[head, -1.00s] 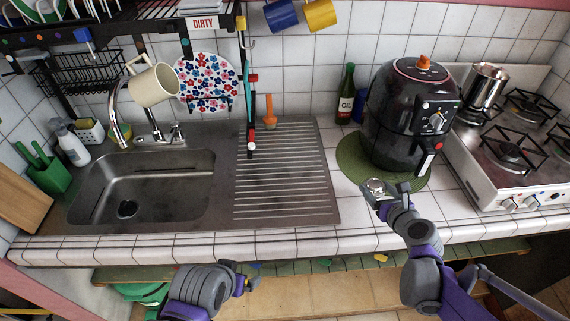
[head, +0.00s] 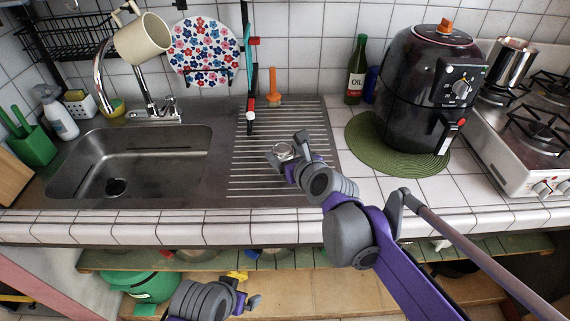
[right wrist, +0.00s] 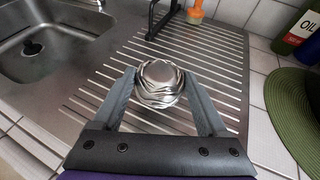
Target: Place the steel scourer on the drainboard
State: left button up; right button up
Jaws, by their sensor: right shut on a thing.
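The steel scourer (head: 283,151) is a small shiny silver ball of coiled metal. My right gripper (head: 287,148) is shut on it and holds it over the ribbed steel drainboard (head: 252,181). In the right wrist view the scourer (right wrist: 160,84) sits between the two fingertips (right wrist: 161,86), with the drainboard's ridges (right wrist: 205,55) beneath and beyond it. I cannot tell exactly how high above the ridges it is. My left gripper (head: 246,288) is low in front of the counter, away from the drainboard; its jaws are too small to judge.
The sink basin (head: 125,165) lies left of the drainboard. An orange brush (head: 273,97) and a dark upright stand at its back. A black air fryer (head: 425,90) on a green mat (head: 370,145) and an oil bottle (head: 356,75) stand to the right. Much of the drainboard is bare.

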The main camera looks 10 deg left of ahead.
jog(key=shift+f+b, duration=0.4)
jog(key=shift+f, duration=1.7)
jog(key=o, duration=1.2)
jog(key=shift+f, duration=0.1)
jog(key=shift+o, duration=0.2)
jog(key=shift+r, duration=0.2)
jog(key=p+v, duration=0.1)
jog(key=v, duration=1.1)
jog(key=shift+p, duration=0.35)
